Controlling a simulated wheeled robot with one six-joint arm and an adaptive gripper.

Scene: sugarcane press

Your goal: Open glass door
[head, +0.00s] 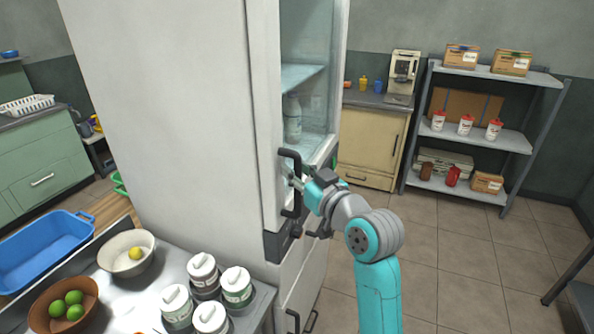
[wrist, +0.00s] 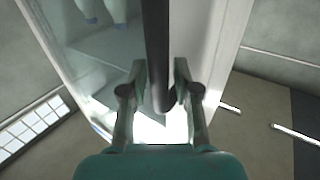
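The glass door (head: 307,110) is on the upper part of a tall white fridge in the head view, with a shelf and pale bottles showing through the glass. I cannot tell whether it stands slightly ajar. Its dark vertical handle (head: 291,165) is on the door's left frame. My gripper (head: 297,181) is at the handle, partly hidden by my wrist. In the wrist view the handle (wrist: 157,45) runs between the two fingers of my gripper (wrist: 156,80). The fingers are apart, with a visible gap to the handle on the left side; the right finger is closer to it.
A counter with white-lidded jars (head: 203,270), a bowl with a lemon (head: 110,254) and a bowl of limes (head: 45,312) is at lower left. A metal shelf rack (head: 520,140) and a cream cabinet (head: 368,145) stand behind.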

